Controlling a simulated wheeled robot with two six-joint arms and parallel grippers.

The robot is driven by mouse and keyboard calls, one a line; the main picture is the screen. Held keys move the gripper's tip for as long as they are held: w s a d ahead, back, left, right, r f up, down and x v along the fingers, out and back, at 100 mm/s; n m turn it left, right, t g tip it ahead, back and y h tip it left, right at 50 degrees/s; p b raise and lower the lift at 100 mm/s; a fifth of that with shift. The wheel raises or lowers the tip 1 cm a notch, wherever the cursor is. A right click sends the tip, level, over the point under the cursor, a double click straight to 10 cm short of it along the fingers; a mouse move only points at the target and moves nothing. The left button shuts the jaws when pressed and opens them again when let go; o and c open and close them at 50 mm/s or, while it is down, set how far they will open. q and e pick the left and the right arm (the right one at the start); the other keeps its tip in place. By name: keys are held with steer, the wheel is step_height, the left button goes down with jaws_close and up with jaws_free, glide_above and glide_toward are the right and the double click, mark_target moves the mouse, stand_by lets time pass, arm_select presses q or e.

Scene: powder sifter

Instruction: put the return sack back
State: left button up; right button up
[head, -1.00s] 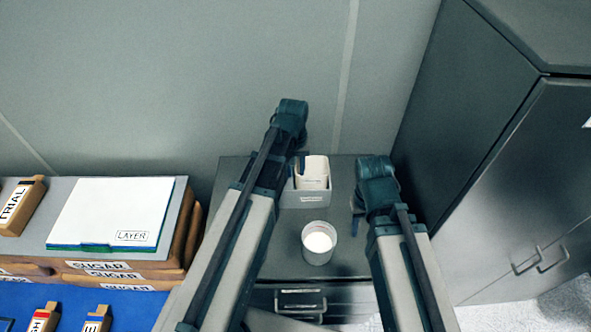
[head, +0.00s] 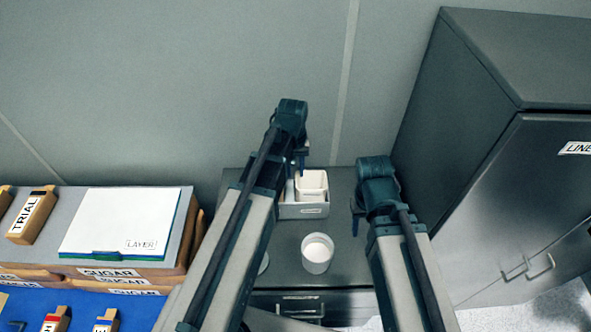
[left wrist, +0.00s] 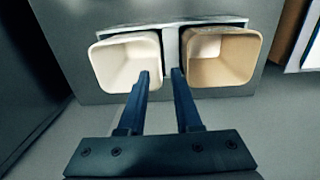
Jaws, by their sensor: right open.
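A low grey holder (head: 303,211) stands on the dark cabinet top. A white open-topped sack (head: 312,185) sits upright in its right side. In the left wrist view the white sack (left wrist: 125,62) and a tan open-topped sack (left wrist: 220,57) stand side by side in the holder. I cannot tell which is the return sack. My left gripper (head: 297,160) is over the holder, fingers apart, near the gap between the sacks; I see nothing held. It mostly hides the tan sack in the head view. My right gripper (head: 356,216) is open and empty, right of the holder.
A cup of white powder (head: 317,252) stands in front of the holder, between my arms. A tall grey cabinet (head: 480,150) closes off the right. A wall stands behind.

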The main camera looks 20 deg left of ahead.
arm_select(q)
step_height(320, 180, up, 6)
steer(key=f+p, duration=0.1)
steer(key=p, duration=0.3)
steer(key=s+d+m+y, duration=0.1)
steer(key=s+d+m, duration=0.5)
steer(key=s+d, duration=0.4)
steer(key=s, duration=0.4)
steer(key=shift+s+d+r+m+y, duration=0.2)
steer(key=shift+d+r+m+y, duration=0.1)
steer(key=shift+d+m, duration=0.1)
steer(key=shift+s+f, duration=0.1)
